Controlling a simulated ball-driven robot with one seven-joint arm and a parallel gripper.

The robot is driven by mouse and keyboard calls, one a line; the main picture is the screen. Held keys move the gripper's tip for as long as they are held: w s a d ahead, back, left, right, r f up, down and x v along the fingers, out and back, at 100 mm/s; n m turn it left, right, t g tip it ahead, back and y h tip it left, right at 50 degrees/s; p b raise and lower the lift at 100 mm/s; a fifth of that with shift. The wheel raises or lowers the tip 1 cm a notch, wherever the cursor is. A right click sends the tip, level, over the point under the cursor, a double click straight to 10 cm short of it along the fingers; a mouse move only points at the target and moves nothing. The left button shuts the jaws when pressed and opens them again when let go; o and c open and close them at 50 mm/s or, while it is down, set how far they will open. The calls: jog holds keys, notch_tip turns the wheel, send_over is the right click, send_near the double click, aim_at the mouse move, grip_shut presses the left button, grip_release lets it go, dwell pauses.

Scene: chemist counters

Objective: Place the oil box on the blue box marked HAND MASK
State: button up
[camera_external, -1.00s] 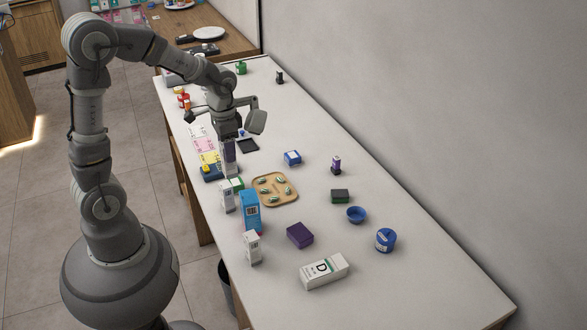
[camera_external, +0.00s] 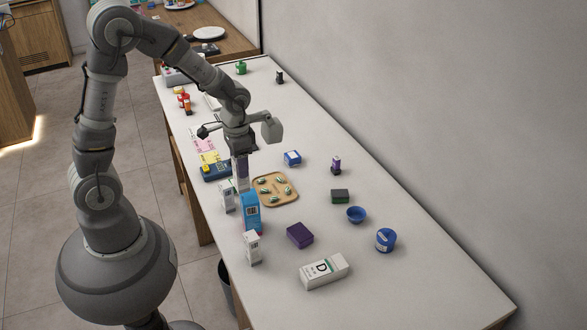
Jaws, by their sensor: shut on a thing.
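My gripper (camera_external: 240,154) is shut on a narrow upright box with a purple upper part and a pale lower part, which I take to be the oil box (camera_external: 241,171). It hangs below my gripper, just behind a tall bright blue box (camera_external: 251,213) in the picture. I cannot tell how high its bottom is above the counter. The tall blue box stands upright with a dark printed panel. It may be the HAND MASK box, but its lettering is too small to read. A smaller blue and white box (camera_external: 292,158) lies farther right.
White boxes (camera_external: 227,196) (camera_external: 252,248) stand close to the tall blue box. A tan tray (camera_external: 265,201) with small green items lies to its right.

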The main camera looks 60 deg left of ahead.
jog(key=shift+w+a, duration=0.1)
jog(key=shift+w, duration=0.65)
jog(key=shift+w+f+b, duration=0.2)
jog(key=shift+f+b, duration=0.35)
jog(key=shift+f, duration=1.25)
jog(key=shift+f, duration=0.1)
jog(key=shift+f, duration=0.15)
jog(key=o, duration=1)
jog(key=shift+o, duration=0.2)
